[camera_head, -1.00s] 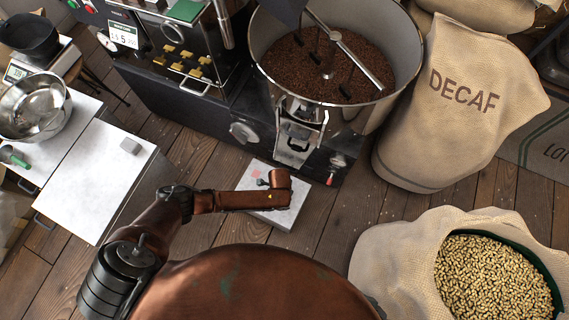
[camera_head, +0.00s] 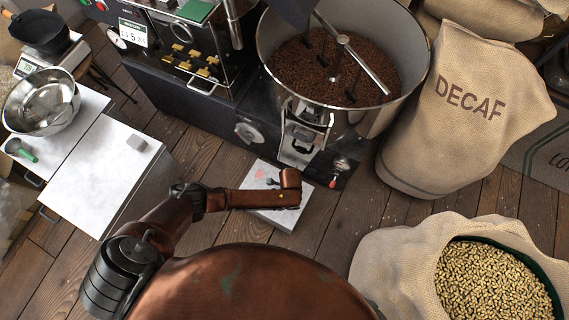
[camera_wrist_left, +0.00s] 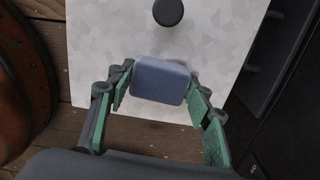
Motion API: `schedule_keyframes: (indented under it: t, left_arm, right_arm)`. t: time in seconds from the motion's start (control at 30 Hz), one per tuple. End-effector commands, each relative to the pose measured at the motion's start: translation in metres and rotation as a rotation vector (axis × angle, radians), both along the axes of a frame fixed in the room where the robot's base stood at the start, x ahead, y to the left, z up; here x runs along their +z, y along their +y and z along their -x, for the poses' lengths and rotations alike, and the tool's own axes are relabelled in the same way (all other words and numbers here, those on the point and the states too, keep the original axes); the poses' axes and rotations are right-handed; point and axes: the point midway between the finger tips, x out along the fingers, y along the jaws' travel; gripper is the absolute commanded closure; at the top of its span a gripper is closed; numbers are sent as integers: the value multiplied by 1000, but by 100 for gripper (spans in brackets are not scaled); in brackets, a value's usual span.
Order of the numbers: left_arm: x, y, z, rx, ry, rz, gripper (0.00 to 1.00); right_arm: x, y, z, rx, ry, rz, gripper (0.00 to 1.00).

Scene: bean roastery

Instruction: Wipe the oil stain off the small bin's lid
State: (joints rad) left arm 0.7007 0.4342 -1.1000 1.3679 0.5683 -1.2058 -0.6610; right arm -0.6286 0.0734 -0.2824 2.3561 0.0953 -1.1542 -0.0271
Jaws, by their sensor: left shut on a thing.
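The small bin's lid (camera_head: 277,216) is pale and square, low on the floor before the roaster. A dark knob (camera_wrist_left: 168,12) rises from it in the left wrist view. A faint reddish patch (camera_head: 259,174) shows on the lid near the knob in the head view. My left gripper (camera_wrist_left: 161,86) is shut on a blue-grey pad (camera_wrist_left: 160,77), over the lid's near part. I cannot tell whether the pad touches the lid. In the head view my left wrist covers part of the lid and hides the gripper. My right gripper is not in view.
The roaster's drum (camera_head: 402,85) of dark beans stands just behind the lid. A white cabinet (camera_head: 95,185) with a small grey block (camera_head: 137,143) is at left. A DECAF sack (camera_head: 455,130) and an open bean sack (camera_head: 390,260) are at right. Bare floorboards lie between.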

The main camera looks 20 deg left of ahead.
Motion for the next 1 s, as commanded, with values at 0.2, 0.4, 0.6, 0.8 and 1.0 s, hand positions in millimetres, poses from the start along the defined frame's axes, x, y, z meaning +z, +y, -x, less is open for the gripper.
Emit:
schedule_keyframes:
  t: [0.2,0.4,0.6,0.8,1.0]
  left_arm:
    - [1,-9,1,1,0,-1,92]
    - [0,-22,2,-1,1,1,92]
    - [-2,-38,4,-2,1,0,92]
    - [-3,-46,4,0,2,0,92]
    - [-2,-48,-6,1,1,2,92]
  right_arm:
    - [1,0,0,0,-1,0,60]
    - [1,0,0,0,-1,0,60]
    - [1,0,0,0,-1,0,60]
    - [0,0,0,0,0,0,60]
    - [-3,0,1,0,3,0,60]
